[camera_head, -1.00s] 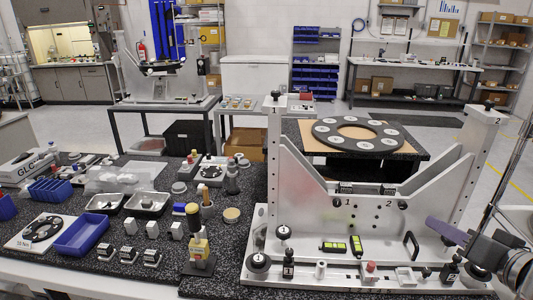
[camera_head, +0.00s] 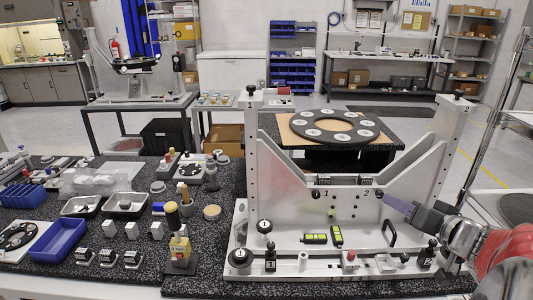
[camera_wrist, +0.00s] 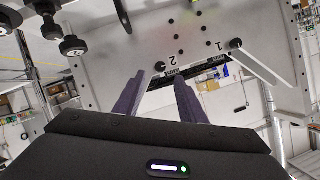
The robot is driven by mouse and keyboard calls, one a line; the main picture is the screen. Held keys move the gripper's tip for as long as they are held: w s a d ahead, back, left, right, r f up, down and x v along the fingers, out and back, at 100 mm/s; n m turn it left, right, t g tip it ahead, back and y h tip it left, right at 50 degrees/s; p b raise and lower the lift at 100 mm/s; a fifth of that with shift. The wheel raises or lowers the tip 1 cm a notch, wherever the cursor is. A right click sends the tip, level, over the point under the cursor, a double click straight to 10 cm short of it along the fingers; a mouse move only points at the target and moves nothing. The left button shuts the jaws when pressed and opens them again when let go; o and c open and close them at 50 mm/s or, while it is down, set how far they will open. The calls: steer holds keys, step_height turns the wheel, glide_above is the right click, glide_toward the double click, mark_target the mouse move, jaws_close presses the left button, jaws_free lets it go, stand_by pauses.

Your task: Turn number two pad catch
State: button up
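The silver fixture (camera_head: 345,215) has a V-shaped plate marked 1 and 2. The number two pad catch, a small black knob (camera_head: 379,194), sits just right of the 2. In the wrist view this knob (camera_wrist: 160,67) appears beside the inverted 2. The number one knob (camera_head: 316,194) is left of the 1, and it also shows in the wrist view (camera_wrist: 237,44). My gripper (camera_head: 387,198) reaches in from the right, its purple fingertips close to the number two knob. Contact with the knob cannot be told.
The right upright (camera_head: 450,145) rises close beside my arm. A black ring (camera_head: 335,124) lies on a table behind.

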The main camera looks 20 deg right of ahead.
mark_target(382, 195)
steer(key=x, duration=0.6)
steer(key=shift+w+f, duration=0.1)
steer(key=shift+w, duration=0.1)
steer(key=shift+c, duration=0.3)
jaws_close()
steer(key=shift+s+d, duration=0.1)
steer(key=shift+d, duration=0.05)
